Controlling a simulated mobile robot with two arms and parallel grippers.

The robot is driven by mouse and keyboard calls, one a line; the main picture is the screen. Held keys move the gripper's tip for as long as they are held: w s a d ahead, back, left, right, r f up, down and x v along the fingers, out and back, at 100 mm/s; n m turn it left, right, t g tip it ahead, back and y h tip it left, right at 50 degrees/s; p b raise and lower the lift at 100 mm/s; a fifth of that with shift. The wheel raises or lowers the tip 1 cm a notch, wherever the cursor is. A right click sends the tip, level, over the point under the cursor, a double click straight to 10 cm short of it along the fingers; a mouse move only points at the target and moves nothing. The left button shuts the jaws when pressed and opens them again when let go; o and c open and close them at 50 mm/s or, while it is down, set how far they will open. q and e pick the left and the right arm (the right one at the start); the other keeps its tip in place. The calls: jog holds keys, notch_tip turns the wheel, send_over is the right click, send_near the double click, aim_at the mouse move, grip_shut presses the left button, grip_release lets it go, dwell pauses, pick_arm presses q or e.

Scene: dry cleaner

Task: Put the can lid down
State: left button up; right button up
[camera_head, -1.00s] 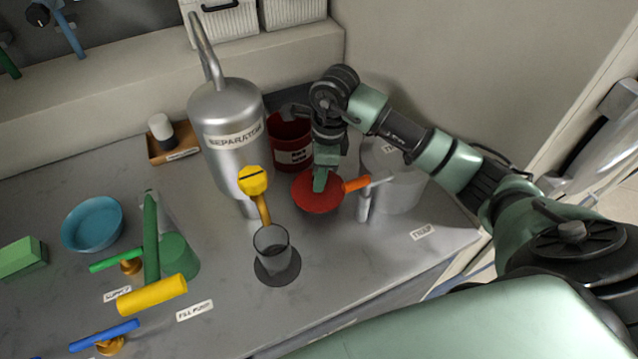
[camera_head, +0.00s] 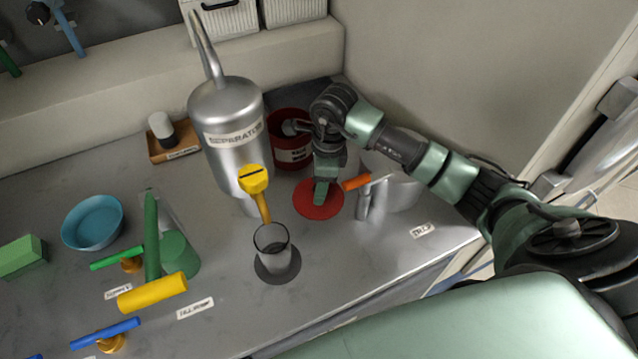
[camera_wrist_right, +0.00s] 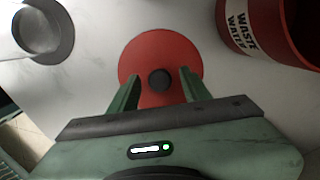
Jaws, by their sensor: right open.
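The can lid (camera_head: 313,205) is a flat red disc lying on the grey counter, in front of the red can and left of the orange-handled tap. In the right wrist view the lid (camera_wrist_right: 150,52) shows a dark round knob (camera_wrist_right: 159,79) at its middle. My right gripper (camera_head: 321,190) is low over the lid. In its wrist view the two green fingers (camera_wrist_right: 158,84) stand apart on either side of the knob, with visible gaps. The red waste water can (camera_head: 290,150) stands open behind the gripper. My left gripper is not in view.
The steel separator (camera_head: 228,125) with its yellow-handled tap (camera_head: 254,180) stands left of the lid. A glass (camera_head: 272,250) stands on a dark round pad in front. A grey drum (camera_head: 405,190) is close on the right. Counter in front of the lid is clear.

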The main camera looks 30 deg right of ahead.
jog(key=shift+r, duration=0.5)
notch_tip(320, 180, up, 11)
jog(key=d+b, duration=0.1)
jog(key=shift+s+d+b, duration=0.15)
jog(key=shift+s+b, duration=0.2)
jog(key=shift+r, duration=0.2)
